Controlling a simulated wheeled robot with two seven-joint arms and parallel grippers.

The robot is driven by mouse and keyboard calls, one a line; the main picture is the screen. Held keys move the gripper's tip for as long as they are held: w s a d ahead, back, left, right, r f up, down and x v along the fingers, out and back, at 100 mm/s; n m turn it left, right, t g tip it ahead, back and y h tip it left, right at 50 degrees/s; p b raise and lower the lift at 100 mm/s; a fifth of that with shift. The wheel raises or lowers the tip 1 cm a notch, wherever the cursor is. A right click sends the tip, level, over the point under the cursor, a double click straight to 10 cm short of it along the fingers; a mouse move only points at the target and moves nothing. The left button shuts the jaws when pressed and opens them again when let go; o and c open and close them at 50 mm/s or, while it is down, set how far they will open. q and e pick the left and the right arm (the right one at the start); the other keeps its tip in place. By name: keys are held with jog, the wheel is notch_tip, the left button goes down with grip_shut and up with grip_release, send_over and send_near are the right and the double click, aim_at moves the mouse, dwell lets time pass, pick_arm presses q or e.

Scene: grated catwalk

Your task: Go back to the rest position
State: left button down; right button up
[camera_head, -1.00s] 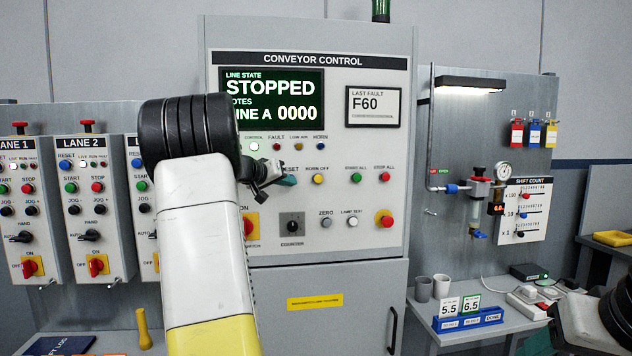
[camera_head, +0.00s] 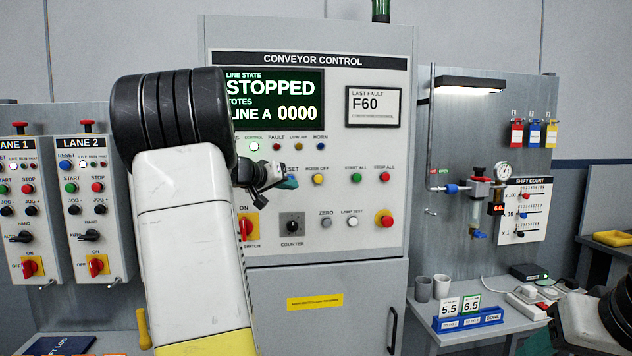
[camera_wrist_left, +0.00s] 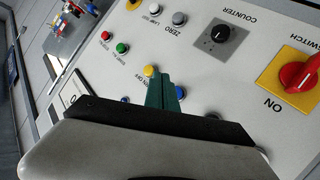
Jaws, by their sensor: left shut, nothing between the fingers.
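My left gripper (camera_head: 287,183) is in front of the conveyor control panel (camera_head: 375,215), just left of the yellow horn-off button (camera_head: 318,179). Its teal fingers (camera_wrist_left: 160,93) are shut with nothing between them, in the left wrist view, and the tips appear near the yellow button (camera_wrist_left: 149,71). I cannot tell whether they touch the panel. My left arm hides the reset button area and part of the panel's left side. The screen (camera_head: 275,100) reads STOPPED.
The lane 1 (camera_head: 22,225) and lane 2 (camera_head: 92,215) boxes stand at the left. A yellow handle (camera_head: 143,328) stands below them.

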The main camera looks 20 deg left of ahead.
dwell(0.5)
pick_arm(q)
jog(key=s+d+f+m+g+h, duration=0.1)
jog(key=s+d+f+g, duration=0.15)
jog(key=s+d, duration=0.65)
jog(key=s+d+f+m+g+h, duration=0.1)
jog(key=s+d+m+g, duration=0.15)
jog(key=s+d, duration=0.75)
jog(key=s+d+f+g+y, duration=0.1)
jog(key=s+d+f, duration=0.3)
jog(key=s, duration=0.3)
jog(key=s+d+f+g+y, duration=0.1)
jog(key=s+d+f+g, duration=0.1)
jog(key=s+d+f, duration=0.2)
jog(key=s+f, duration=0.1)
jog(key=s, duration=0.2)
jog(key=shift+d+f+y, duration=0.2)
jog(key=shift+f+y, duration=0.1)
jog(key=shift+y, duration=0.1)
jog(key=shift+s, duration=0.1)
